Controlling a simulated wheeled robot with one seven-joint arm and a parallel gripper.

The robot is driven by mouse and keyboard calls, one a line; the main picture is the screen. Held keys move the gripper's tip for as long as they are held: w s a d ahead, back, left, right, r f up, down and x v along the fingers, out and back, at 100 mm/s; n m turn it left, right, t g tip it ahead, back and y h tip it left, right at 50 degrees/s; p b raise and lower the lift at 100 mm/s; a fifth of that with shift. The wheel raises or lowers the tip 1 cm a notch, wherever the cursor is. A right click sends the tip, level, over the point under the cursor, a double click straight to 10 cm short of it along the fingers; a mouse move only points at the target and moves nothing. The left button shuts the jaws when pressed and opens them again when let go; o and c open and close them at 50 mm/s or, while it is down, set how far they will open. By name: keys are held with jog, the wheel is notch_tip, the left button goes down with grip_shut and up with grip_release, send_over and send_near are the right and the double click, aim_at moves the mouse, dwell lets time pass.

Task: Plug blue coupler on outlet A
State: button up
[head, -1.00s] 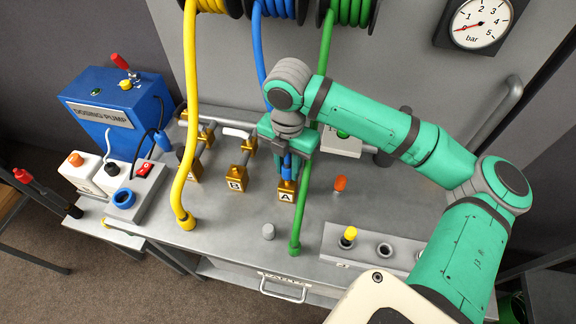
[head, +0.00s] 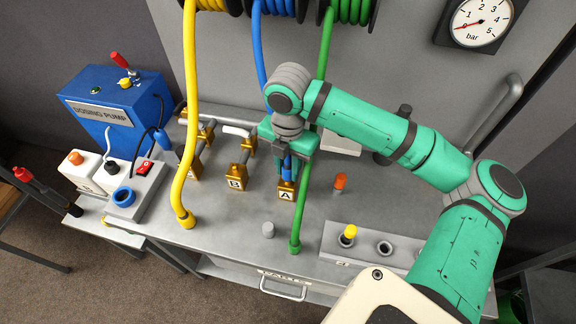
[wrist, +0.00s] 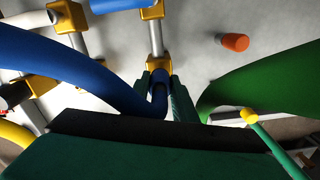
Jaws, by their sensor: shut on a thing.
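My gripper (head: 287,172) is shut on the blue coupler (wrist: 159,82) at the end of the blue hose (head: 257,45). The coupler points down at the brass block of outlet A (head: 286,191), with its lower end at the block's top. In the wrist view the coupler sits between the green fingers, in line with the brass block (wrist: 157,62). The fingers and hose hide part of the joint, so I cannot tell how deeply it is seated.
Outlet B (head: 237,183) stands to the left, and the yellow hose (head: 190,110) hangs farther left. The green hose (head: 298,215) hangs close at right of outlet A. An orange-capped peg (head: 340,182) and a grey holder (head: 365,245) with a yellow plug stand right.

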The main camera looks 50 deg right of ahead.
aim_at(288, 162)
jog(key=shift+f, duration=1)
jog(key=o, duration=1.1)
jog(key=shift+o, duration=0.2)
jog(key=shift+w, duration=0.1)
jog(key=shift+s+r, duration=0.2)
jog(key=shift+r, duration=1.1)
jog(key=shift+w+r, duration=0.1)
jog(key=shift+r, duration=1.1)
jog(key=shift+w, duration=0.15)
